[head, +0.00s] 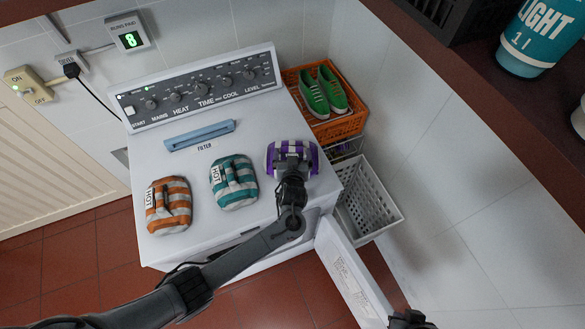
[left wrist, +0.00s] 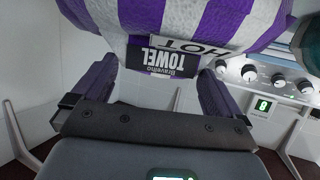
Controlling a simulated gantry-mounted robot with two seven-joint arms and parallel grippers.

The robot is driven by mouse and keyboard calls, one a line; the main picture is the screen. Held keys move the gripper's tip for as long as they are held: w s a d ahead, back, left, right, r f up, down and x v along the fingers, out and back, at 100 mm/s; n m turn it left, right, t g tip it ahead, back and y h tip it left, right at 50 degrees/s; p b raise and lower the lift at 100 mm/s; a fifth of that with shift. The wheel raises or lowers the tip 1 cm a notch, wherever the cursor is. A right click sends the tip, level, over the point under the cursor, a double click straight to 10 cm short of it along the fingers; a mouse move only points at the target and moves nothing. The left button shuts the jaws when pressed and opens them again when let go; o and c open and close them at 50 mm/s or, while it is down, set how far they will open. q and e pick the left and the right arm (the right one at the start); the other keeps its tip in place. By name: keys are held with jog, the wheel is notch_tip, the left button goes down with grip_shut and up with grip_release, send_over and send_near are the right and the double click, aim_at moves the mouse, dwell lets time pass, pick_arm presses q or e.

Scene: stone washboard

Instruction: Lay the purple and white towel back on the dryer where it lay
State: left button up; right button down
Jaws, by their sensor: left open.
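The purple and white striped towel (head: 312,158) lies folded on the right part of the white dryer top (head: 220,135). My left gripper (head: 291,165) is right over this towel and covers its middle. In the left wrist view the towel (left wrist: 200,22) fills the top, with its label showing, and the open fingers of my left gripper (left wrist: 155,90) stand either side of the label. Whether the fingers touch the cloth is hard to tell. A dark part at the lower edge by the dryer door, probably my right gripper (head: 410,319), is cut off; its jaws are unclear.
A teal striped towel (head: 234,182) and an orange striped towel (head: 169,204) lie left of it. A blue filter handle (head: 200,136) is behind them. The dryer door (head: 352,275) hangs open. An orange crate (head: 345,127) with green shoes and a white basket (head: 370,205) stand at right.

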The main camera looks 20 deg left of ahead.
pick_arm(q)
jog(key=s+d+r+g+h, duration=0.1)
jog(key=s+d+g+h, duration=0.2)
jog(key=s, duration=1.1)
jog(key=s+a+r+m+g+h, duration=0.1)
jog(key=s+a+r+m+g, duration=0.1)
jog(key=s, duration=0.9)
jog(key=s+a+r+m+g+h, duration=0.1)
jog(key=s+a+m+g, duration=0.3)
jog(key=s, duration=0.7)
jog(key=shift+r, duration=0.6)
notch_tip(320, 180, up, 12)
jog(key=p, duration=1.2)
jog(key=shift+f, duration=0.1)
